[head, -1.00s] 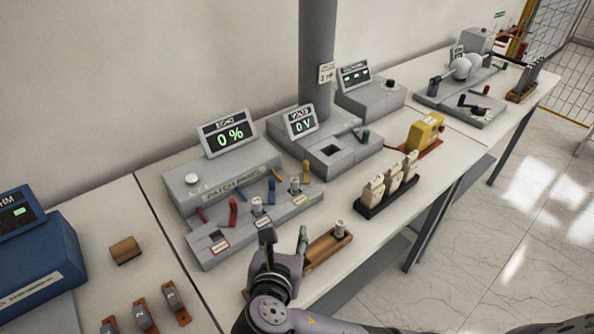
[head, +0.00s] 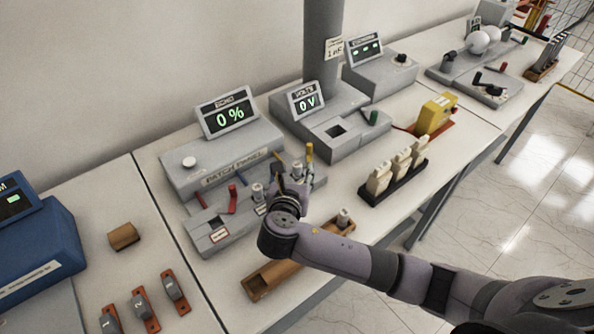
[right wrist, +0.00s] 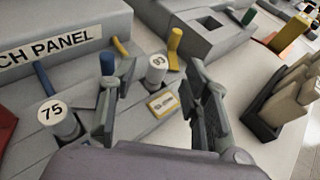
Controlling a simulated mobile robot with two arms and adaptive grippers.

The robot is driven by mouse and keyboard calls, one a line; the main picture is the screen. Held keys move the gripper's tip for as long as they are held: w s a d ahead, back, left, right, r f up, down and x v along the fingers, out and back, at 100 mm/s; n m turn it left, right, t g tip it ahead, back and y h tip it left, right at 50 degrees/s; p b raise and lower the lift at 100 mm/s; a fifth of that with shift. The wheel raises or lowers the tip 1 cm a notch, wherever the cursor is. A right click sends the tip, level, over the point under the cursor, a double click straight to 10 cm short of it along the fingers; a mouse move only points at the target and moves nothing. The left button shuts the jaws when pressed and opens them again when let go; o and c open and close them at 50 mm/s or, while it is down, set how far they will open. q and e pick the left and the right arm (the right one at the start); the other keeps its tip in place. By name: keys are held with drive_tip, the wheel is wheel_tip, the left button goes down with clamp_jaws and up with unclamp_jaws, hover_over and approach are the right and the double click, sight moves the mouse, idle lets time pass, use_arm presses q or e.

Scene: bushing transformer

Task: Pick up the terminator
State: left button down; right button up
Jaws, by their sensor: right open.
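A light grey cylinder marked 75, apparently a terminator (right wrist: 58,118), stands upright on the patch panel; it also shows in the head view (head: 257,191). A second such cylinder marked 93 (right wrist: 156,69) stands farther along the panel, beside a small label plate (right wrist: 164,103). A third similar cylinder (head: 344,217) stands at the far end of a wooden tray (head: 268,279). My right gripper (head: 294,185) is over the panel's right part. In the right wrist view the gripper (right wrist: 152,78) is open and empty, with the cylinder marked 93 seen between its fingers. My left gripper is out of view.
Blue, yellow and red posts (head: 232,199) stand on the patch panel (head: 190,229) near the cylinders. A black rack with cream blocks (head: 395,187) and a yellow device (head: 435,114) stand to the right. My right forearm crosses above the wooden tray.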

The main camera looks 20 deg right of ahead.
sight(297, 167)
drive_tip(key=shift+w+d+f, duration=0.1)
drive_tip(key=shift+w+d, duration=0.1)
drive_tip(key=shift+w, duration=0.2)
drive_tip(key=p+x, duration=0.1)
drive_tip(key=x, duration=0.2)
drive_tip(key=shift+w+d+f, duration=0.1)
drive_tip(key=shift+w+f, duration=0.15)
drive_tip(key=shift+w, duration=0.05)
drive_tip(key=shift+w+f, duration=0.2)
drive_tip(key=shift+w, duration=0.05)
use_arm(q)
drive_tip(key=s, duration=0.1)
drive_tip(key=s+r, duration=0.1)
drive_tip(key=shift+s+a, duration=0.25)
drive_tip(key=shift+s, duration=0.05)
use_arm(e)
drive_tip(key=shift+c, duration=0.3)
drive_tip(key=c, duration=0.5)
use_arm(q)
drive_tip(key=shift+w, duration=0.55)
use_arm(e)
clamp_jaws()
